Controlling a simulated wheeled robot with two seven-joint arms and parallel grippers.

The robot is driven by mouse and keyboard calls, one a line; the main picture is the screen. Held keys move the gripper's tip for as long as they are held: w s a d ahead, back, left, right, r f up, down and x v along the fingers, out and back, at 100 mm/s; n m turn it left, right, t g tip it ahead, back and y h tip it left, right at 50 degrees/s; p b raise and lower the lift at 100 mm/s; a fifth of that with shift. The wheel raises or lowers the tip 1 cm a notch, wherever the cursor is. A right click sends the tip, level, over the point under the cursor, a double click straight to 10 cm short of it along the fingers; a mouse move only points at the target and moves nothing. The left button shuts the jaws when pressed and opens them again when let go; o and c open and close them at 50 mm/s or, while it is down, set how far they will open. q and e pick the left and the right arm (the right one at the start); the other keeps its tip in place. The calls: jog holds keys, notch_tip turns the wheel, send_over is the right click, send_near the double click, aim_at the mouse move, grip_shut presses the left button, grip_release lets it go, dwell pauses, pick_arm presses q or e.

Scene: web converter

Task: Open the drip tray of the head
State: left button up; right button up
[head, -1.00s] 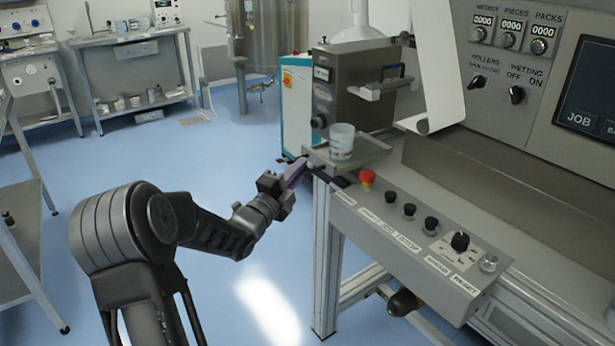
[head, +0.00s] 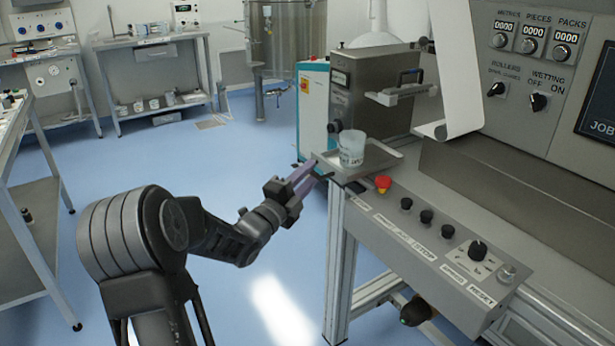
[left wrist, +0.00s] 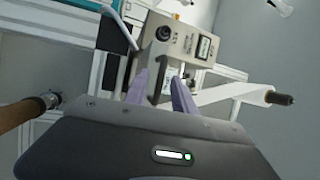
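The grey metal head (head: 372,92) stands at the left end of the machine. It also shows in the left wrist view (left wrist: 182,38). Its shallow metal drip tray (head: 394,160) lies below its front, with a clear cup (head: 352,150) standing on it. My left gripper (head: 312,176) reaches to the tray's left front corner. Its two purple fingers stand apart in the left wrist view (left wrist: 160,88), with nothing clearly held between them. I cannot tell whether a fingertip touches the tray. My right gripper is not in view.
A panel with a red button (head: 383,184) and several black knobs lies right of the tray. A white paper web (head: 456,70) hangs beside the head. A metal bench (head: 35,225) stands at far left. The blue floor (head: 130,160) between is clear.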

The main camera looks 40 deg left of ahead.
pick_arm(q)
jog(key=s+f+b, duration=0.1)
jog(key=s, duration=0.6)
jog(key=shift+s+d+f, duration=0.2)
jog(key=shift+s+d, duration=0.1)
jog(key=shift+d, duration=0.1)
